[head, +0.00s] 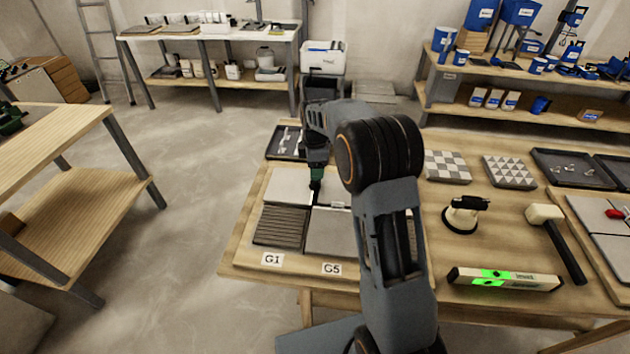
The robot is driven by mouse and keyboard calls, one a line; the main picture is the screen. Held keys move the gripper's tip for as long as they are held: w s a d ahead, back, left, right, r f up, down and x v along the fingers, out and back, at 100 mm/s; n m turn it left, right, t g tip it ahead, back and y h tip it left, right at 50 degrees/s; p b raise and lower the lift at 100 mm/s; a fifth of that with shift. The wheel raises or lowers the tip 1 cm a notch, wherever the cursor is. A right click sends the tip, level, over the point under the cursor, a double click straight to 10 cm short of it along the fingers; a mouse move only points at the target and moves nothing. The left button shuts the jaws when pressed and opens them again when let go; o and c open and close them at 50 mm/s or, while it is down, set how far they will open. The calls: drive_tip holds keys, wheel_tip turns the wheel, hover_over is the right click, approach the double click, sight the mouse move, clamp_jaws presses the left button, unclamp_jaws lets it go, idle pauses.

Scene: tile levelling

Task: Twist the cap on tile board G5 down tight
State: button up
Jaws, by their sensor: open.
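The label G5 (331,268) is on the front edge of the workbench, below a smooth grey tile (330,232). To its left, the label G1 (272,259) sits below a dark ribbed tile (279,228). A pale tile (290,187) lies behind the ribbed one. My gripper (316,187) points down over the joint between the tiles, behind the grey tile. Its jaws are open, but they look small and dark here. I cannot make out the cap; it may be hidden by my gripper. My arm covers the right part of the tiles.
A dark tray (287,143) lies behind the tiles. To the right are a suction lifter (462,214), a mallet (556,240), a spirit level (505,280) and patterned tiles (447,167). Another bench (60,130) stands left across open floor.

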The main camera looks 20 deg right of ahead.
sight(315, 183)
drive_tip(key=shift+f, duration=2.9)
drive_tip(key=c, duration=0.9)
